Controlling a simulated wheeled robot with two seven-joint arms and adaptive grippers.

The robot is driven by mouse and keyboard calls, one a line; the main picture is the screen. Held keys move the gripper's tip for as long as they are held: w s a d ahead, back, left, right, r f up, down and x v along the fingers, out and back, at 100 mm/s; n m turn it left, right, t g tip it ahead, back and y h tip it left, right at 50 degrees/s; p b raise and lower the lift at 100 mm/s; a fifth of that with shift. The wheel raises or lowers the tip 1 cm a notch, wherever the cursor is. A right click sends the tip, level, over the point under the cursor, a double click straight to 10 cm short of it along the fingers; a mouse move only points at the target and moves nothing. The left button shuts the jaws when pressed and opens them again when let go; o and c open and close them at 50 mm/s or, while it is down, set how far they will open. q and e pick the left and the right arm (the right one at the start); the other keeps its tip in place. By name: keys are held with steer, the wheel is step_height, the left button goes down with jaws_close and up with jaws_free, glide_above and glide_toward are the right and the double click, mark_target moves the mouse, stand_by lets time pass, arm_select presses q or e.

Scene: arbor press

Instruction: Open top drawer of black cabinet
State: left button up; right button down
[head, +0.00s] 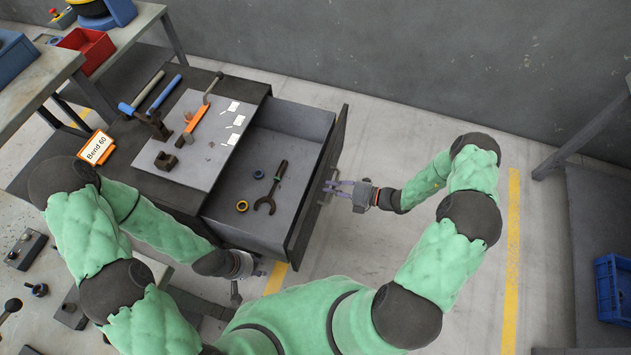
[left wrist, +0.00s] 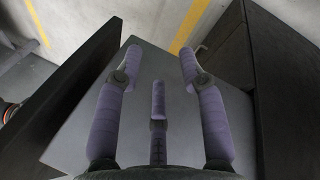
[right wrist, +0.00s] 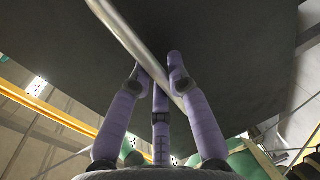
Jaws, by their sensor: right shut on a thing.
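The black cabinet (head: 188,196) stands left of centre in the head view. Its top drawer (head: 262,150) is pulled out far to the right, showing a wrench (head: 271,188), a yellow ring (head: 241,206) and a blue ring (head: 259,174) inside. My right gripper (head: 332,186) is at the outer face of the drawer front, shut on the bar handle (right wrist: 143,42), which runs between its fingers in the right wrist view. My left gripper (head: 258,268) is near the cabinet's near side, below the drawer in the picture. Its fingers (left wrist: 157,70) are spread and empty in the left wrist view.
A grey sheet (head: 190,150) with tools lies on the cabinet top beside an orange "Bend 60" sign (head: 96,148). Workbenches stand at the left, with a red bin (head: 88,48). A blue crate (head: 612,285) is at the far right. The floor right of the drawer is open.

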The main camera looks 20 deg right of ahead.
steer(key=shift+s+d+f, duration=0.1)
steer(key=shift+s+d, duration=0.8)
steer(key=shift+d, duration=0.25)
steer(key=c, duration=1.2)
jaws_free()
steer(key=shift+o, duration=0.2)
steer(key=v, duration=1.2)
